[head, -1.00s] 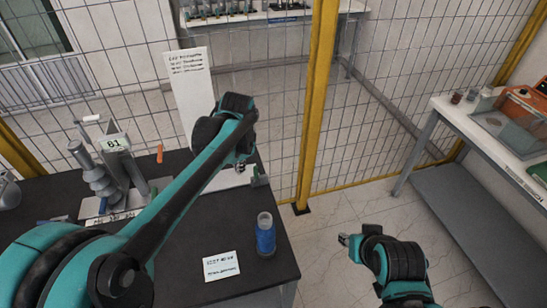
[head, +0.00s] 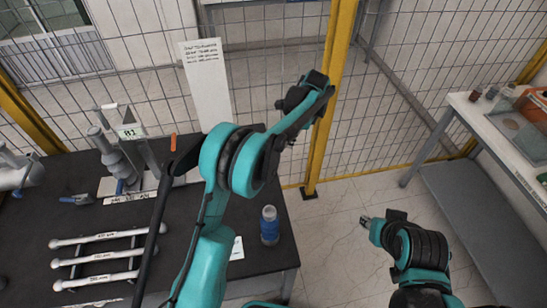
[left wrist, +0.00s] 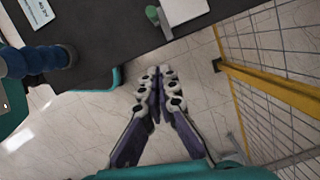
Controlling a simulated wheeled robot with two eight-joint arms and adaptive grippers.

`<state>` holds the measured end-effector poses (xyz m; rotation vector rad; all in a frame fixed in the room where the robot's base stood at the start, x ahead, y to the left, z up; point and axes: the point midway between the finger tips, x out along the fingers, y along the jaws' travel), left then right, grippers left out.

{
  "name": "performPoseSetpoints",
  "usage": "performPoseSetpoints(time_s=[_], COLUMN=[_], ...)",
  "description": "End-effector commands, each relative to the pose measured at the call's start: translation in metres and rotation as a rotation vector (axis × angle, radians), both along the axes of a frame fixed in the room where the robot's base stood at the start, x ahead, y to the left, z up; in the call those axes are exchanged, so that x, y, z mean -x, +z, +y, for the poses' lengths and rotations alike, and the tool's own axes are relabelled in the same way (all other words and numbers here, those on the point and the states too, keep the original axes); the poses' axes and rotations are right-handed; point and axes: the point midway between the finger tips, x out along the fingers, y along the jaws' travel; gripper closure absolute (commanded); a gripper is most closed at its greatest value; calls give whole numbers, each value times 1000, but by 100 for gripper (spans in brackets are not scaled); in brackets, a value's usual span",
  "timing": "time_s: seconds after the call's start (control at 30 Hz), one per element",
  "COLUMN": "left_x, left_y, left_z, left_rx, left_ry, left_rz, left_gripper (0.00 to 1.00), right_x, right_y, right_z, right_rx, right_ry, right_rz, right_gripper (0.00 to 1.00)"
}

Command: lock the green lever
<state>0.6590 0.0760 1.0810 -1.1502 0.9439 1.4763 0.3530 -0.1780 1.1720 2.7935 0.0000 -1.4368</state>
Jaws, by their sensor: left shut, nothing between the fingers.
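A green knob-like piece (left wrist: 152,14), which looks like the green lever, shows at the table edge beside a white plate (left wrist: 183,10) in the left wrist view. In the head view my left arm hides that spot, and I cannot tell the lever's position. My left gripper (left wrist: 155,76) is shut and empty, over the floor beyond the table edge and apart from the green piece. In the head view the left gripper (head: 282,104) is small and dark before the yellow post. My right gripper (head: 365,221) hangs over the floor at right; its fingers are too small to judge.
The dark table (head: 50,200) holds a grey bushing device (head: 122,165), several white rods (head: 105,257) and a blue bottle-like cylinder (head: 269,226) near its right edge. A yellow post (head: 328,110) and wire fence stand behind. A white side table (head: 500,130) is at right.

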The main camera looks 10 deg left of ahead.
Motion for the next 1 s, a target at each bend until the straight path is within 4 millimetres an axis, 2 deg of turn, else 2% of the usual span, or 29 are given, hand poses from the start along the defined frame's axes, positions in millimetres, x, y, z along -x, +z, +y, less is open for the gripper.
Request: performPoseSetpoints(time_s=[0.17,0.27,0.7,0.83,1.0], left_x=[0,0,5,9,12], left_y=[-3,-12,-98,-97,-97], left_z=[1,3,24,45,59], left_rx=[1,1,1,1,1], left_ry=[1,2,3,5,3], left_rz=[-1,-2,-2,-2,-2], left_gripper=[100,100,100,100,100], right_x=[0,0,0,0,0], right_y=[0,-2,-13,-13,-14], right_z=[0,0,0,0,0], right_rx=[0,0,0,0,0], right_ry=[0,0,0,0,0], right_rz=[0,0,0,0,0], right_gripper=[66,66,66,66,66])
